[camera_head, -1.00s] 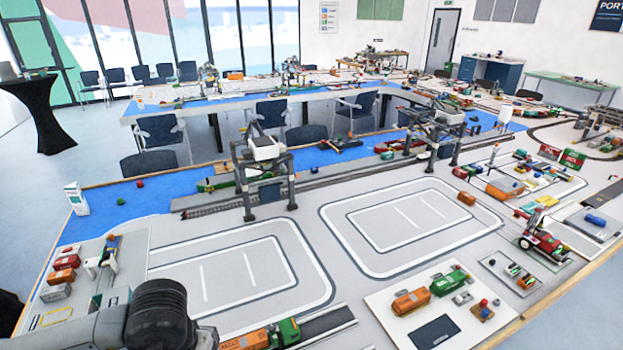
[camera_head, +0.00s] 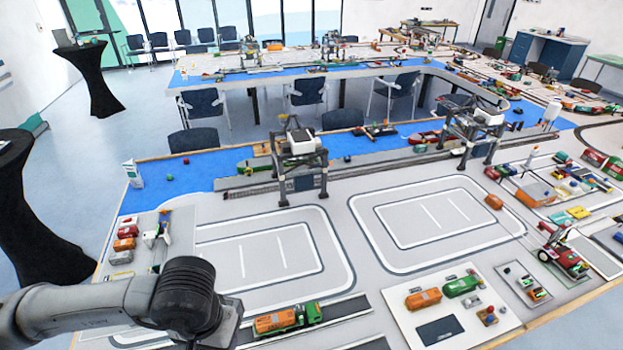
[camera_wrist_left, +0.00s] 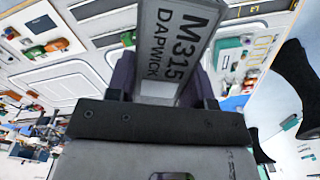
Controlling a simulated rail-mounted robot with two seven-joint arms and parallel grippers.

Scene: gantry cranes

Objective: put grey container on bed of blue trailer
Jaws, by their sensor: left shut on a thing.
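A grey container (camera_wrist_left: 172,45) with dark lettering "M315 DAPWICK" is held in my left gripper (camera_wrist_left: 165,80). Its two dark fingers are shut on the container's sides in the left wrist view. In the head view my left arm comes in from the lower left. Its fingers and the held container are hidden there. Another grey container (camera_head: 120,257) lies at the left of the table, near orange and red ones. I cannot make out a blue trailer for certain in either view. My right gripper is not in view.
A green truck with an orange load (camera_head: 285,319) stands on the road strip just right of my left arm. A white board (camera_head: 455,310) with vehicles lies further right. Gantry cranes (camera_head: 297,160) and (camera_head: 475,132) stand behind. The marked yards between are clear.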

